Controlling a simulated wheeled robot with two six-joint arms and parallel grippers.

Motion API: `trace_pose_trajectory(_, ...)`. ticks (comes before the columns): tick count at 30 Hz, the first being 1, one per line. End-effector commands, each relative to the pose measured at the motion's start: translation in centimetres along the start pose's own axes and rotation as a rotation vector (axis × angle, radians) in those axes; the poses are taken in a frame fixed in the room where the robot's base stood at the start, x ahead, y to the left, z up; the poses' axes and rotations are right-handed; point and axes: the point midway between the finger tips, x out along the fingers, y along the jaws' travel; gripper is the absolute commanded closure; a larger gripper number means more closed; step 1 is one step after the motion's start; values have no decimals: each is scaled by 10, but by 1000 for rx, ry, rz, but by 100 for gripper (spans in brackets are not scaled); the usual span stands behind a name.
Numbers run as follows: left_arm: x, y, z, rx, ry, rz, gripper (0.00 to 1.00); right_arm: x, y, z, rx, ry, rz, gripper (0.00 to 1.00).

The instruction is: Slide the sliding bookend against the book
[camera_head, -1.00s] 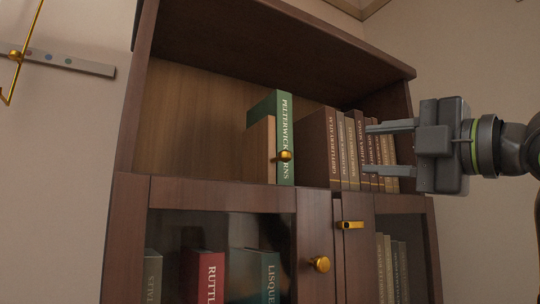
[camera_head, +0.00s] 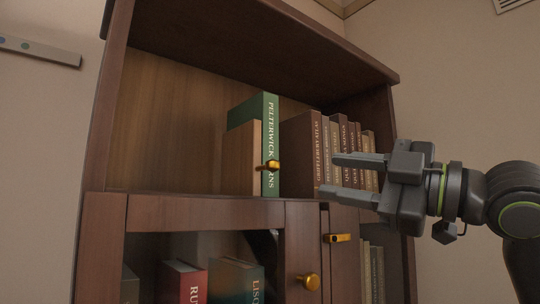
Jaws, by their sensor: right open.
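The sliding bookend (camera_head: 243,160) is a light wooden panel with a brass knob (camera_head: 268,166), standing upright on the open shelf. The green book (camera_head: 270,125) stands upright just right of it; the knob overlaps its spine. Whether panel and book touch, I cannot tell. A gap separates the green book from the row of brown books (camera_head: 302,150) to the right. My right gripper (camera_head: 328,174) is open and empty in front of the brown books, fingers pointing left, to the right of the knob. My left gripper is not in view.
The bookcase shelf edge (camera_head: 200,212) runs below the books. Below it are glass doors with a brass knob (camera_head: 308,281) and a brass latch (camera_head: 338,238). The shelf left of the bookend is empty. A wall rail (camera_head: 40,50) hangs at far left.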

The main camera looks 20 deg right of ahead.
Motion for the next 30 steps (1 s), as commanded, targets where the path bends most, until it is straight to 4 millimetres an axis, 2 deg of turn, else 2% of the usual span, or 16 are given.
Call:
trace_pose_trajectory(1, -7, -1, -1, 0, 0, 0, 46, 8, 2, -2, 3, 3, -3, 59)
trace_pose_trajectory(21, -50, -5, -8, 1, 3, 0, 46, 97, 2, -3, 2, 3, -2, 59)
trace_pose_trajectory(30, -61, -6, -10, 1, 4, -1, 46, 123, 1, -1, 0, -1, 0, 59)
